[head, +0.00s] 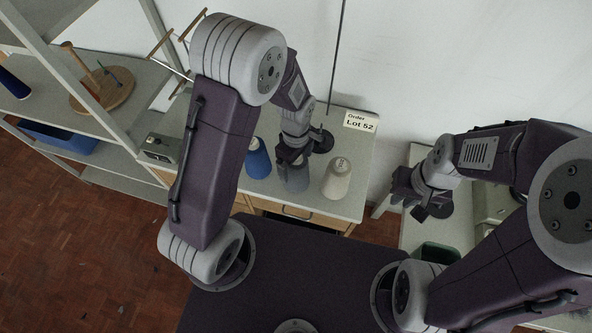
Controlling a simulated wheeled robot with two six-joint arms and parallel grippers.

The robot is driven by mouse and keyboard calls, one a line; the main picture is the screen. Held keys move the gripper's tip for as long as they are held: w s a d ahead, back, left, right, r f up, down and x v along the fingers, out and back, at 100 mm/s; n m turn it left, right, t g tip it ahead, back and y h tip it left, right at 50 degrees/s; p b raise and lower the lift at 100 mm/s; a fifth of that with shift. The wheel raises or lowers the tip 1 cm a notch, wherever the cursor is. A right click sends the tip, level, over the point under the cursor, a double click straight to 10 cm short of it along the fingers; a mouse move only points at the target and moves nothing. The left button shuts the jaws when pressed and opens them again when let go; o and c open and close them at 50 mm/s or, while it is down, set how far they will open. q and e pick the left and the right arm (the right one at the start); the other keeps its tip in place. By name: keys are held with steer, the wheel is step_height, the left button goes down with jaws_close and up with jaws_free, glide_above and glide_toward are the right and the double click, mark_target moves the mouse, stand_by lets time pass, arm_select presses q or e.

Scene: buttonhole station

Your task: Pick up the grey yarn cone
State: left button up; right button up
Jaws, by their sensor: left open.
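The grey yarn cone (297,181) stands upright on the light table between a blue cone and a cream cone. My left gripper (290,160) is open and is right at the top of the grey cone, pointing down. The gripper hides the cone's tip, and I cannot tell whether the fingers touch it. My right gripper (409,202) hangs at the right, away from the cones, and its jaw opening is not clear.
The blue cone (257,162) stands close on the left and the cream cone (337,180) close on the right. An order card (360,121) reading "Lot 52" is behind. A grey box (159,149) stands at the table's left end. Shelves are at the far left.

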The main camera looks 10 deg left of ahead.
arm_select(q)
jaws_close()
